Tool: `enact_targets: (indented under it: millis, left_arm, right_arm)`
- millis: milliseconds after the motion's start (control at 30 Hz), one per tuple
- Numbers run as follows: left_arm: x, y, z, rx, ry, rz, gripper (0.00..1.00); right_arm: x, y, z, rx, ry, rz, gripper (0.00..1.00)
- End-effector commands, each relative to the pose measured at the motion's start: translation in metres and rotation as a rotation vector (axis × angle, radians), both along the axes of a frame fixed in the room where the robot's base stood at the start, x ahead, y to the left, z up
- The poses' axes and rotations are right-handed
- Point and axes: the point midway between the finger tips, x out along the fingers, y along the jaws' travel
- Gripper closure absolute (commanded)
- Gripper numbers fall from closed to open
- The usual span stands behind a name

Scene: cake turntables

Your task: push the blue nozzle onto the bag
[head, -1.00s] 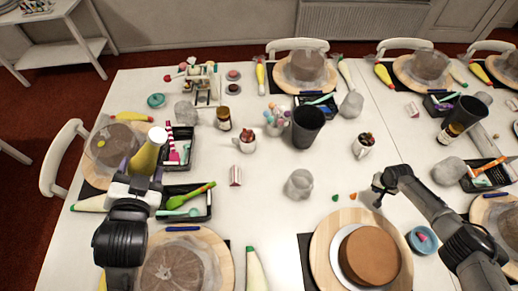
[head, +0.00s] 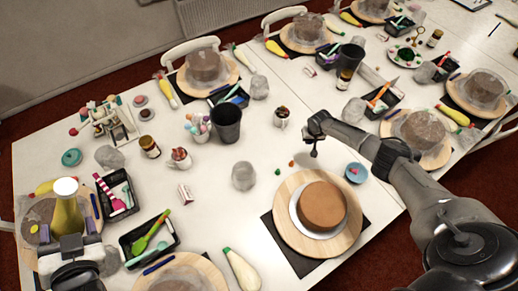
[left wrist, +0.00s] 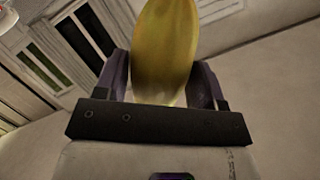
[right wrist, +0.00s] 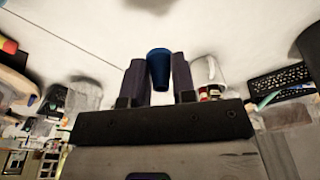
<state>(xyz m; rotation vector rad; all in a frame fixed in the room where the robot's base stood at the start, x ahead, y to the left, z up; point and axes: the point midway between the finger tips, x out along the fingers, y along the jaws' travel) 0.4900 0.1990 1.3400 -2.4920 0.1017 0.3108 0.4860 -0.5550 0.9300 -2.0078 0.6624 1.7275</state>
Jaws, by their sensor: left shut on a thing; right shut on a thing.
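The yellow piping bag (head: 68,216) stands upright with its pale end up, at the left of the head view. My left gripper (head: 67,238) is shut around its lower part; the bag also fills the middle of the left wrist view (left wrist: 165,45). The blue nozzle (right wrist: 158,66) sits between the fingers of my right gripper (right wrist: 156,80), which is shut on it. In the head view my right gripper (head: 315,138) is above the table, with the nozzle only a small dark shape. Bag and nozzle are far apart.
Green (head: 278,171) and orange (head: 291,163) nozzles lie near a cake (head: 322,205) on a turntable. Between the grippers stand a grey lump (head: 243,176), a dark cup (head: 226,124), a mug (head: 181,158) and black trays (head: 150,238). Bare white table lies around the grey lump.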

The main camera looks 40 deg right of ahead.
Motion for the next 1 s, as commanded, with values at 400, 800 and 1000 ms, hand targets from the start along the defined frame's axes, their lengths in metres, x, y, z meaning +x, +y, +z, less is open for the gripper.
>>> enact_targets:
  millis: [400,800,1000]
  left_arm:
    - [0.0,0.0,0.0,0.0,-0.002,0.0,0.48]
    - [-0.006,-0.001,0.001,0.0,0.003,-0.002,0.48]
    - [-0.023,-0.023,-0.024,0.002,0.007,-0.049,0.48]
  right_arm:
    - [0.0,0.0,0.0,0.0,0.0,0.0,0.92]
    - [0.0,0.0,0.017,-0.001,-0.001,0.0,0.92]
    - [0.0,0.0,0.05,0.0,0.0,0.0,0.92]
